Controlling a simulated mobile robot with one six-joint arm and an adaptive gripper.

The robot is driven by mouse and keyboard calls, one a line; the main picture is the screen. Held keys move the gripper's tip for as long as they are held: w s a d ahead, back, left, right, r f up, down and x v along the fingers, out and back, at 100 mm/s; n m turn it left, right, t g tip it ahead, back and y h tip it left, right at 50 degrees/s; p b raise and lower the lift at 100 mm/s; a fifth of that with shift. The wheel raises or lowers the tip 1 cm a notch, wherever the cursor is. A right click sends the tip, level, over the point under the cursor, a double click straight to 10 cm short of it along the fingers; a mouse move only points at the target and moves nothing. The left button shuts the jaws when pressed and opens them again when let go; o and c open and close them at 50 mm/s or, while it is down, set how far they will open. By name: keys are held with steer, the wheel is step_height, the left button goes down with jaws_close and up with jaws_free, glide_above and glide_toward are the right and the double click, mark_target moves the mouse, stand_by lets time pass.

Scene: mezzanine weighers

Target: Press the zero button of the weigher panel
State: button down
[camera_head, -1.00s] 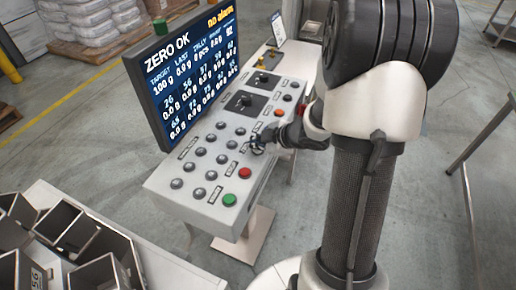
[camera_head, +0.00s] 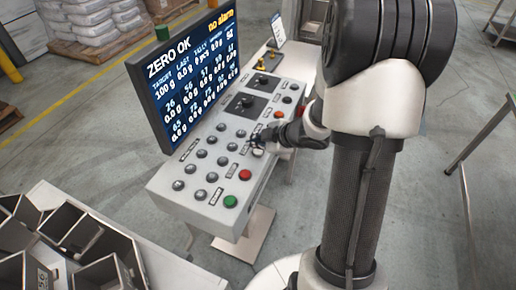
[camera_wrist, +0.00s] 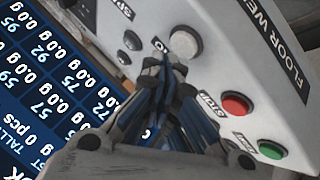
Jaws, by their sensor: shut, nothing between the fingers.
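The weigher panel (camera_head: 215,205) is a pale sloped console with rows of grey buttons. In the wrist view, a large pale round button (camera_wrist: 185,43) lies just past my fingertips. A label beside it is partly covered by the fingers, so I cannot read it fully. My gripper (camera_head: 257,141) is shut and empty, low over the panel's right edge. It also shows in the wrist view (camera_wrist: 164,68), fingertips beside the pale button; I cannot tell whether they touch. The screen (camera_head: 195,75) reads "ZERO OK" and "no alarm".
A red button (camera_head: 245,174) and a green button (camera_head: 230,201) sit toward the panel's near end. Two dark joystick plates (camera_head: 246,103) and an orange-red button (camera_head: 279,113) lie farther along. Open metal bins (camera_head: 70,228) stand at lower left.

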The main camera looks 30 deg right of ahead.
mark_target(257, 152)
step_height(257, 152, up, 5)
steer(key=p, duration=0.5)
stand_by(0.8)
steer(key=shift+w+r, duration=0.1)
steer(key=shift+r, duration=0.05)
steer(key=s+r+m+h+b, duration=0.1)
steer(key=s+r+m+h, duration=0.25)
steer(key=r, duration=0.35)
steer(key=s+r+m+h+b, duration=0.1)
steer(key=s+r+m+h, duration=0.25)
steer(key=r, duration=0.25)
steer(key=s+a+m+g+y+b, duration=0.1)
steer(key=s+a+m+g+y, duration=0.1)
steer(key=s+a, duration=0.4)
steer(key=s+a+m+g+y+b, duration=0.1)
steer(key=s+a+m, duration=0.3)
steer(key=s+a, duration=0.3)
steer(key=s, duration=0.5)
steer(key=shift+s+a+g+y, duration=0.15)
steer(key=shift+a+g+y, duration=0.05)
steer(key=shift+g+y, duration=0.2)
steer(key=shift+r, duration=0.1)
